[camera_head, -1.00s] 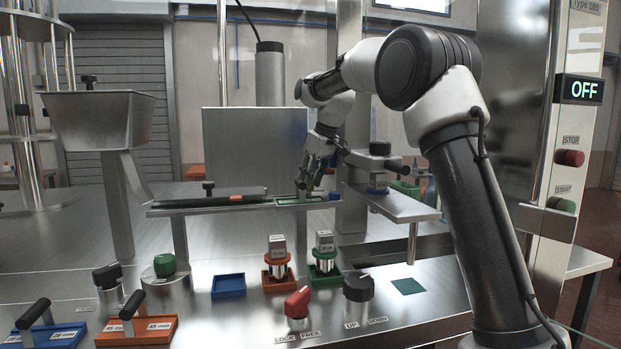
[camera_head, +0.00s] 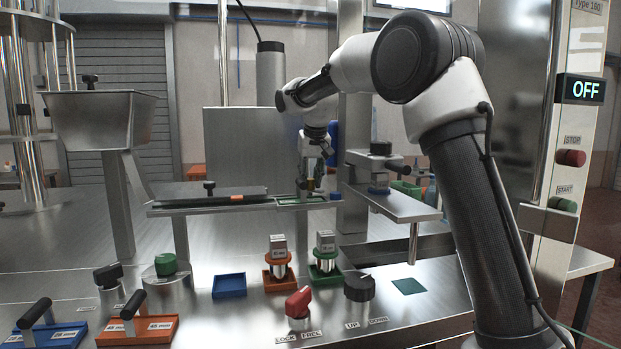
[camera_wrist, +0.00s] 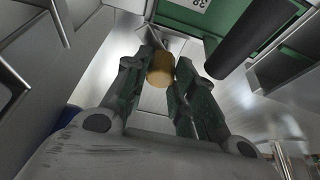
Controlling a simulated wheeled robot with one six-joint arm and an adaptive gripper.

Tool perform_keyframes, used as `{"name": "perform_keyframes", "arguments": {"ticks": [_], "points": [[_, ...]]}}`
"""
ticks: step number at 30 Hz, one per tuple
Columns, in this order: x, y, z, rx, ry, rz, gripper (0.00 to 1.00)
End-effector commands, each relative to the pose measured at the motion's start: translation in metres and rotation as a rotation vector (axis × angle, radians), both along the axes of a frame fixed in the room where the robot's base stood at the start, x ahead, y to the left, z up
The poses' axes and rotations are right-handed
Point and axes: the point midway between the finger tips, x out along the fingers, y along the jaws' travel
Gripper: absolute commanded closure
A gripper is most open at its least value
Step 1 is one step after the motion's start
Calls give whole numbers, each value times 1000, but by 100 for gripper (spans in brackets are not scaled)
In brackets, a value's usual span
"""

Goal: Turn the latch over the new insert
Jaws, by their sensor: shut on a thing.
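My gripper (camera_head: 311,184) points down at the right end of the metal rail, above a green-edged slot (camera_head: 300,200). In the wrist view its two fingers (camera_wrist: 160,78) close on a small brass-coloured cylinder (camera_wrist: 160,68), which looks like the latch's knob. The rest of the latch is mostly hidden by the fingers. A green part with a white label (camera_wrist: 198,4) lies beyond the fingers at the top of the wrist view; I cannot tell if it is the insert.
A dark cylinder (camera_wrist: 245,45) stands close right of the fingers. A metal clamp unit (camera_head: 379,165) stands right of the rail. Orange (camera_head: 279,285) and green (camera_head: 325,278) holders, a blue tray (camera_head: 229,286), a red knob (camera_head: 298,303) and a black knob (camera_head: 359,287) are in front. The display (camera_head: 585,90) reads OFF.

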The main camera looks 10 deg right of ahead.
Motion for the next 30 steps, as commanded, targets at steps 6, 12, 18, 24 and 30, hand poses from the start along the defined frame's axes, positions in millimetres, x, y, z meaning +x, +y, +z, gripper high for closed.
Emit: {"name": "perform_keyframes", "arguments": {"ticks": [6,12,18,24,30], "points": [[0,0,1,0,-2,-12,98],[0,0,1,0,-2,-12,98],[0,0,0,-1,-1,-11,52],[0,1,0,0,0,-11,52],[0,0,-1,2,1,30,52]]}}
